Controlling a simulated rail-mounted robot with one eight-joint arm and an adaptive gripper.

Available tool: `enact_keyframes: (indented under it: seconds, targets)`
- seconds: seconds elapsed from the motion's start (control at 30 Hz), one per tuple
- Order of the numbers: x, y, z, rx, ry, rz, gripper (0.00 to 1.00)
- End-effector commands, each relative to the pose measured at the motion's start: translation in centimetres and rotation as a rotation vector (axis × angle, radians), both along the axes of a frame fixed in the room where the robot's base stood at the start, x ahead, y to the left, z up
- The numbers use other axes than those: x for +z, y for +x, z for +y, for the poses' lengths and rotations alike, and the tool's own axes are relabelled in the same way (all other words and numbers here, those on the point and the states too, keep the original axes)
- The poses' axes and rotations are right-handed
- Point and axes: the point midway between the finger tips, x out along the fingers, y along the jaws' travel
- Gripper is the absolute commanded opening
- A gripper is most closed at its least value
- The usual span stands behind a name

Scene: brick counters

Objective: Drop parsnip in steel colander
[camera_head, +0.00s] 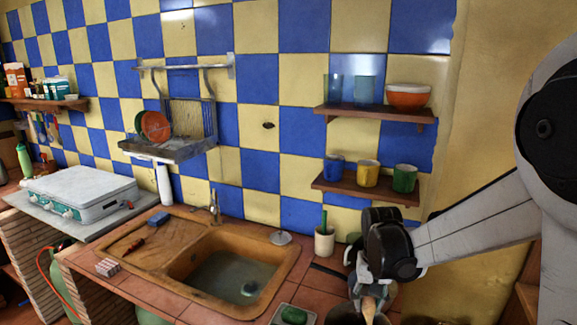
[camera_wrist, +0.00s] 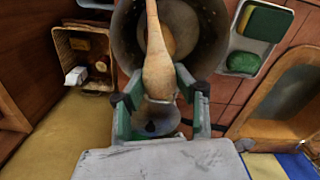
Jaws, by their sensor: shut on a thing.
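The parsnip (camera_wrist: 158,72) is pale tan and long. My gripper (camera_wrist: 160,94) is shut on its thick end, with a finger on each side. The steel colander (camera_wrist: 124,38) is a round grey vessel seen beneath the parsnip in the wrist view. The parsnip's shaft crosses over its opening, and a rounded tan thing (camera_wrist: 182,30) shows inside it. In the head view my gripper (camera_head: 368,287) is at the lower right, with the parsnip (camera_head: 369,307) hanging below it. The colander there is mostly hidden by the gripper and the bottom edge; I cannot tell the parsnip's height above it.
A sink (camera_head: 290,262) with water is left of my gripper. A white utensil pot (camera_head: 324,243) stands close by. A dish with a green soap bar (camera_wrist: 243,62) and a sponge (camera_wrist: 268,20) lies beside the colander. Shelves with cups (camera_head: 368,174) are on the wall above.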

Motion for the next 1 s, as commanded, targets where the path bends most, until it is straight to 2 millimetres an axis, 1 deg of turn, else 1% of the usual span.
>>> enact_keyframes:
  seconds: [0.07, 0.3, 0.33, 0.47, 0.5, 0.8, 0.87, 0.97, 1.0]
  targets:
    - [-0.4, 0.0, 0.0, 0.000, 0.000, 0.000, 0.01]
    - [-0.4, 0.0, 0.0, 0.000, 0.000, 0.000, 0.01]
    - [-0.4, 0.0, 0.0, 0.000, 0.000, 0.000, 0.30]
    - [-0.3, 0.0, 0.0, 0.000, 0.000, 0.000, 0.47]
    - [-0.4, 0.0, 0.0, 0.000, 0.000, 0.000, 0.50]
    - [-0.1, 0.0, 0.0, 0.000, 0.000, 0.000, 0.50]
    - [0.4, 0.0, 0.0, 0.000, 0.000, 0.000, 0.50]
    - [1.6, 0.0, 0.0, 0.000, 0.000, 0.000, 0.50]
    - [2.3, 0.0, 0.0, 0.000, 0.000, 0.000, 0.50]
